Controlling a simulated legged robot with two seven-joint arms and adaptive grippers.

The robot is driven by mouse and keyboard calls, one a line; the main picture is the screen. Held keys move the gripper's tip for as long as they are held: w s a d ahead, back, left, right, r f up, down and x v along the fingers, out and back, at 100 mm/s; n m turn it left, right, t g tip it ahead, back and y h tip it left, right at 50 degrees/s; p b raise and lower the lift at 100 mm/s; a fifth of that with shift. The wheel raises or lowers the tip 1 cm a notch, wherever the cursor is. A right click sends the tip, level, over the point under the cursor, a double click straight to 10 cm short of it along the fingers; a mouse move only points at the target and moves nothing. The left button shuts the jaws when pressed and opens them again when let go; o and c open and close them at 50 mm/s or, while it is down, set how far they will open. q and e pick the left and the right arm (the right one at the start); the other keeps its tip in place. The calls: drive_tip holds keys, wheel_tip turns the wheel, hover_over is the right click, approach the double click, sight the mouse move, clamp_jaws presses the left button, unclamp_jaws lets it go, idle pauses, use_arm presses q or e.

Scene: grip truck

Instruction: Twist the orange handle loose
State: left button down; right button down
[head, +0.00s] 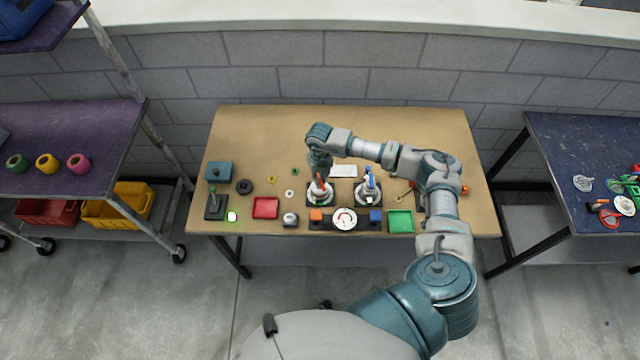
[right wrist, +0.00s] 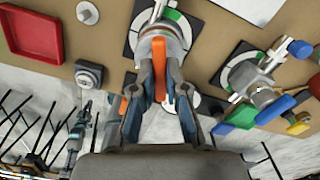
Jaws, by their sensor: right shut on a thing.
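The orange handle (head: 321,183) sits on a grey-white valve fitting over a dark square plate, left of centre on the wooden table. In the right wrist view the orange handle (right wrist: 159,66) stands between my right gripper's fingers (right wrist: 160,84), which are shut on it. In the head view my right gripper (head: 320,166) reaches down onto the handle from above and partly covers it. The valve body (right wrist: 165,38) shows behind the fingertips. My left gripper is not in view.
A similar fitting with a blue handle (head: 369,180) stands close to the right. In front lie a round gauge (head: 345,218), a red tray (head: 265,208) and a green tray (head: 400,221). A white card (head: 344,171) lies behind. The table's back strip is clear.

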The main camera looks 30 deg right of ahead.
drive_tip(key=n+b, duration=0.1)
drive_tip(key=n, duration=0.3)
drive_tip(key=shift+s+a+f+n+b, duration=0.1)
drive_tip(key=shift+s+f+n+b, duration=0.1)
drive_tip(key=shift+f+n+b, duration=0.15)
drive_tip(key=n+b, duration=0.1)
drive_tip(key=n, duration=0.2)
drive_tip(key=shift+f+n+b, duration=0.1)
drive_tip(key=shift+n+b, duration=0.2)
drive_tip(key=shift+n, duration=0.05)
drive_tip(key=n+b, duration=0.1)
drive_tip(key=n, duration=0.1)
drive_tip(key=shift+n, duration=0.3)
drive_tip(key=shift+s+n+b, duration=0.1)
drive_tip(key=shift+n+b, duration=0.35)
drive_tip(key=shift+n, duration=0.45)
drive_tip(key=n+b, duration=0.1)
drive_tip(key=n, duration=0.2)
drive_tip(key=shift+a+n, duration=0.1)
drive_tip(key=shift+n, duration=0.2)
drive_tip(key=c, duration=1.1)
unclamp_jaws()
drive_tip(key=shift+r, duration=0.2)
drive_tip(key=shift+r, duration=0.1)
